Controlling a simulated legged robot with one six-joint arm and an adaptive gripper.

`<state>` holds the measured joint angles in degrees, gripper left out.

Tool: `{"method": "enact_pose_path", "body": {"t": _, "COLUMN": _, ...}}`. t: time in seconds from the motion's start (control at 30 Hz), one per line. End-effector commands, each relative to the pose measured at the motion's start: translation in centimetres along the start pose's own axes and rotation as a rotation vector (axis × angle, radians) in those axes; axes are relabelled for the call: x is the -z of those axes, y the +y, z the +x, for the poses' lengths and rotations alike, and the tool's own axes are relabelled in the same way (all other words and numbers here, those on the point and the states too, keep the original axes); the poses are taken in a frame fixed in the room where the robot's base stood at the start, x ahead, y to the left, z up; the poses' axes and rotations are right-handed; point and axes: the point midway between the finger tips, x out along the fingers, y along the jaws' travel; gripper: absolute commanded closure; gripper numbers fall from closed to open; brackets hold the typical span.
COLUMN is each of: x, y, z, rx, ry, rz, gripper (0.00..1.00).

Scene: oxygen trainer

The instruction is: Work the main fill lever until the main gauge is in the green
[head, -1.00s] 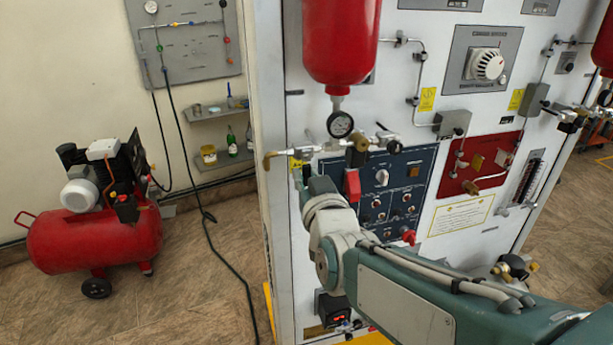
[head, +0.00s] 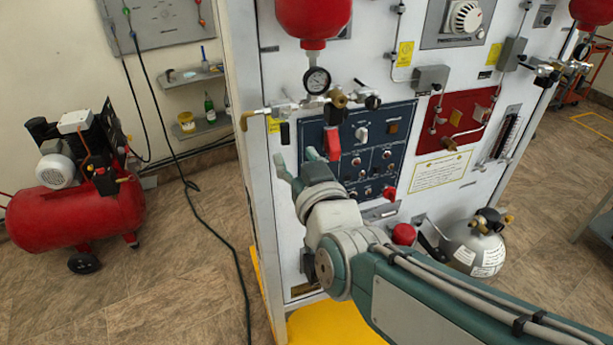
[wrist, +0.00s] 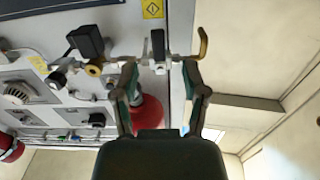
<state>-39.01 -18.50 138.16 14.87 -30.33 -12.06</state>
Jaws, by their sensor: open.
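A dark lever (head: 284,133) hangs from the left part of the pipe run on the white panel. It also shows in the wrist view (wrist: 157,45), between and beyond my fingertips. A red lever (head: 332,142) hangs to its right, below a brass valve; no name on either is readable. A round gauge (head: 316,80) sits under the red cylinder; its needle and green zone are too small to read. My gripper (head: 298,160) is open and empty, just below the dark lever in the head view. Its spread fingers also show in the wrist view (wrist: 160,78).
A blue control panel (head: 375,148) with knobs lies right behind the levers. A bent brass pipe end (head: 244,120) sticks out left. A red compressor (head: 80,210) stands on the floor at left, and a grey gas cylinder (head: 472,250) at lower right.

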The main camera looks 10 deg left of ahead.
Motion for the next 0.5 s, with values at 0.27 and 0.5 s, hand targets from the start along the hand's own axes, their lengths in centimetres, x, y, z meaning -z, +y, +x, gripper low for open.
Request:
{"method": "enact_pose_path", "body": {"t": 0.27, "x": 0.0, "y": -0.1, "z": -3.9, "rx": 0.001, "ry": 0.001, "rz": 0.001, "gripper": 0.43}}
{"method": "enact_pose_path", "body": {"t": 0.5, "x": -0.1, "y": -0.1, "z": -5.1, "rx": 0.0, "ry": -0.002, "rz": 0.001, "gripper": 0.43}}
